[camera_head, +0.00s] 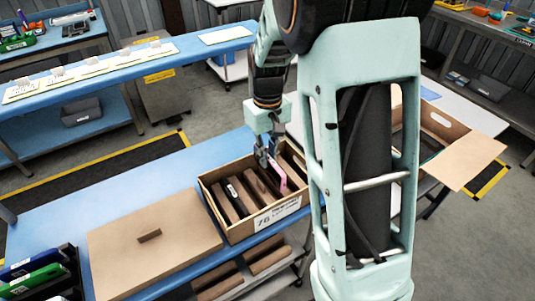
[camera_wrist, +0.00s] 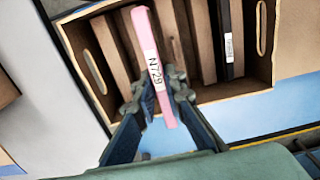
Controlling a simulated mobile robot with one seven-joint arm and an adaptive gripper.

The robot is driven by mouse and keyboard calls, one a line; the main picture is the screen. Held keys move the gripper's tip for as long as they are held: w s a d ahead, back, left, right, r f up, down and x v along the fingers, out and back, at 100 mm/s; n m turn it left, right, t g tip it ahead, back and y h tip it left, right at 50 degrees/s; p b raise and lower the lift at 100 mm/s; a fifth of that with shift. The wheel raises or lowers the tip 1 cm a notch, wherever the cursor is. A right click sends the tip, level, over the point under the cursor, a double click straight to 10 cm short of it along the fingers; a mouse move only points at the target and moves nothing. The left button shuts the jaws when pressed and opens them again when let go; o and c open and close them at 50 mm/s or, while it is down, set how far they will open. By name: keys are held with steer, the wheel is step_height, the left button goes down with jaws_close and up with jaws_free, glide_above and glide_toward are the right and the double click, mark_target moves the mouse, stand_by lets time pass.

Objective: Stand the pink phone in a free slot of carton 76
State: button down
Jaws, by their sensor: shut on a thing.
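Carton 76 (camera_head: 244,229) is an open brown box on the blue bench, with a white "76" label on its front. Brown dividers split it into slots. The pink phone (camera_wrist: 150,55), labelled N729, is held between the fingers of my gripper (camera_wrist: 160,97) and also shows in the head view (camera_head: 278,176). It is on edge, lengthwise along the dividers, over or partly in the carton; how deep it reaches I cannot tell. A black phone (camera_wrist: 226,38) with a white label stands in another slot. In the head view my gripper (camera_head: 265,157) is at the carton's far side.
A rack of green and blue devices (camera_head: 38,280) stands at the front left. Another open carton (camera_head: 440,125) is at the right, behind my arm. Bare blue bench lies behind the flap.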

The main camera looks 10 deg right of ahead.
mark_target(267, 174)
steer(key=shift+f+b, duration=2.7)
steer(key=shift+f, duration=1.25)
steer(key=shift+f, duration=0.25)
steer(key=c, duration=1.9)
jaws_free()
step_height(267, 174, up, 12)
steer(key=shift+r, duration=0.1)
